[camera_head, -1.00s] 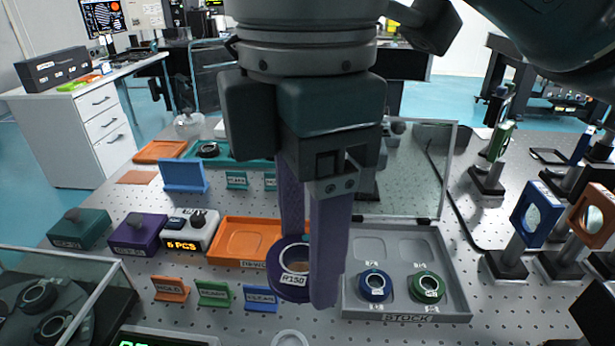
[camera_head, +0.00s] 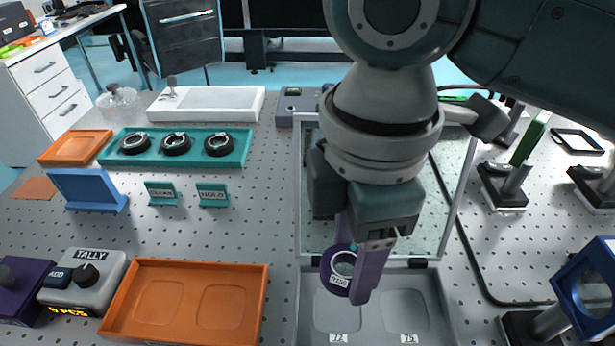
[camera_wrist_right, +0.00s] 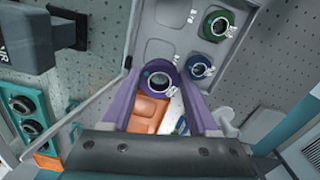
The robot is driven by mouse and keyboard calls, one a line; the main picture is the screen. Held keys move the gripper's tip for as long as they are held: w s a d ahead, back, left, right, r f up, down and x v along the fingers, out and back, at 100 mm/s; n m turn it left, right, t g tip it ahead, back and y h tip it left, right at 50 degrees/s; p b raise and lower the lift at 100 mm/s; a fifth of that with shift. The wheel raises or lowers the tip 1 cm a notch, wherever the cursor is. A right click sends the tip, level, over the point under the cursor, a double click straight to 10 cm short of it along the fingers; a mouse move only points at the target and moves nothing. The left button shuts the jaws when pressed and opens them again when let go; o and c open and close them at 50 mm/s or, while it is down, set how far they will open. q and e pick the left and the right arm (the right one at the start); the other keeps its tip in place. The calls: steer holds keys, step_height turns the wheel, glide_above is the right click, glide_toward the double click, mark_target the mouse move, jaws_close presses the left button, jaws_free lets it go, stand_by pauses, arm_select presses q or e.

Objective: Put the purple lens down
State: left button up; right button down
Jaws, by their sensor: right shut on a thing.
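My right gripper (camera_head: 353,282) is shut on the purple lens (camera_head: 338,271), a purple ring with a white label, held tilted between purple fingers. The lens appears over the left rear part of the grey stock tray (camera_head: 296,318); any gap to the tray is hard to judge. The tray's two rear recesses look empty in the head view; its front is cut off there. In the right wrist view the purple lens (camera_wrist_right: 158,73) sits between the fingertips, with a blue lens (camera_wrist_right: 199,68) and a green lens (camera_wrist_right: 217,24) in the tray. My left gripper is not in view.
A clear lid (camera_head: 312,185) stands open behind the stock tray. An empty orange tray (camera_head: 185,300) lies left of it. A teal tray (camera_head: 188,160) with three black rings is farther back. A blue-framed optic (camera_head: 592,288) stands at right.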

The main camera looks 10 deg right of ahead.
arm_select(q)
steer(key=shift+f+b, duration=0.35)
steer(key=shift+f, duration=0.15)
arm_select(e)
glide_above(341, 309)
step_height(341, 309, down, 5)
steer(key=shift+r, duration=0.2)
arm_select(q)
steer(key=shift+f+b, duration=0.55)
arm_select(e)
step_height(341, 309, down, 4)
steer(key=shift+f, duration=0.1)
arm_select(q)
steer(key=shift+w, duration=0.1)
arm_select(e)
steer(key=shift+f, duration=0.1)
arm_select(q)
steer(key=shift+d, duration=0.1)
arm_select(e)
steer(key=shift+f, duration=0.2)
steer(key=shift+c, duration=2.2)
jaws_free()
steer(key=shift+r, duration=0.1)
